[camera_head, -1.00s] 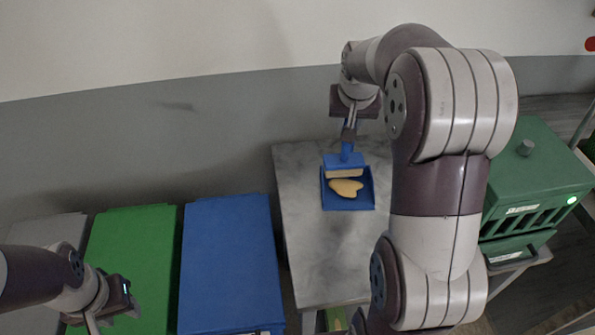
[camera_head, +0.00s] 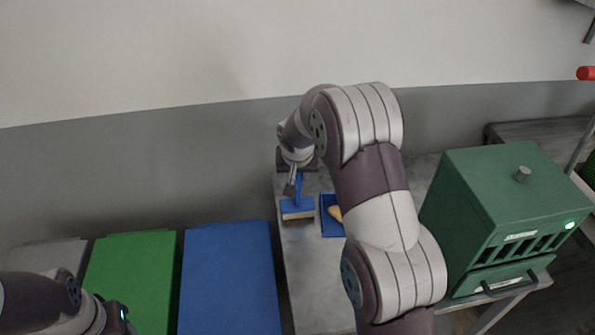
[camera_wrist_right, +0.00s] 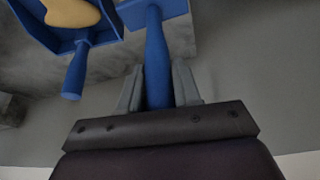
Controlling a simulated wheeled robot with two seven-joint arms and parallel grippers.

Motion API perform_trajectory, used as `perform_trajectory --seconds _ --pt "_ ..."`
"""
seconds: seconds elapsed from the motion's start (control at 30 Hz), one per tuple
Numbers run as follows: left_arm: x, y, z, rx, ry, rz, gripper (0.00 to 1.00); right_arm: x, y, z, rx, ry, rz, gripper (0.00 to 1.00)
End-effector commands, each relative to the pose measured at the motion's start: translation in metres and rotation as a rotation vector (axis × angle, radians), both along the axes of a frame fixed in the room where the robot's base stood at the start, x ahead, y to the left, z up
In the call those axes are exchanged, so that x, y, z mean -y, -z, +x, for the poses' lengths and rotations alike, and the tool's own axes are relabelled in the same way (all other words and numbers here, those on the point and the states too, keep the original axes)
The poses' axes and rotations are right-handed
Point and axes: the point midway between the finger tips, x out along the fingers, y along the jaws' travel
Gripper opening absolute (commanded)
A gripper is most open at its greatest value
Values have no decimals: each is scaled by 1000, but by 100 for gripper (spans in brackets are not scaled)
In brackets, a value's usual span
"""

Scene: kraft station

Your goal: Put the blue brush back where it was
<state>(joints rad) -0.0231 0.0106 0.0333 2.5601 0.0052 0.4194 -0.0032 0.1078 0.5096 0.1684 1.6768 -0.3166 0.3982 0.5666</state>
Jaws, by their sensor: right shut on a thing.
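The blue brush (camera_head: 297,210) has a blue handle and a pale bristle strip. It stands at the back left of the grey table (camera_head: 310,280), left of the blue dustpan (camera_head: 329,228). My right gripper (camera_head: 294,182) is shut on its handle. In the right wrist view the handle (camera_wrist_right: 158,60) runs between the fingers (camera_wrist_right: 157,90). I cannot tell whether the bristles touch the table. The dustpan holds a yellow patch (camera_head: 336,213), and my right arm hides part of it. My left gripper (camera_head: 122,318) is low at the left, its fingers not clear.
A blue container (camera_head: 230,280) and a green container (camera_head: 130,280) stand left of the table. A dark green box with a slotted front (camera_head: 505,215) stands to the right. A grey wall is close behind the table. The table's front left is clear.

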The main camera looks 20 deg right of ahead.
Motion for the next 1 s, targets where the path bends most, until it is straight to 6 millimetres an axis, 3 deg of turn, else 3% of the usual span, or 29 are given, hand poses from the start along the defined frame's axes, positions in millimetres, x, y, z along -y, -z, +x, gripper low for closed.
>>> perform_trajectory --seconds 0.33,0.37,0.4,0.43,0.67,0.8,1.0 --pt "0 5 0 0 0 0 43 0 5 0 1 1 0 2" --pt "0 4 0 0 0 0 43 0 4 0 1 0 0 39" --pt "0 3 0 0 0 0 43 0 3 0 1 0 0 52" --pt "0 3 0 0 0 0 43 0 3 0 0 0 0 58" --pt "0 3 0 0 0 0 43 0 3 0 0 0 0 58" --pt "0 0 0 0 0 0 43 -1 -7 -2 3 0 0 58" --pt "0 5 0 0 0 0 43 -9 -53 -21 6 0 0 58"
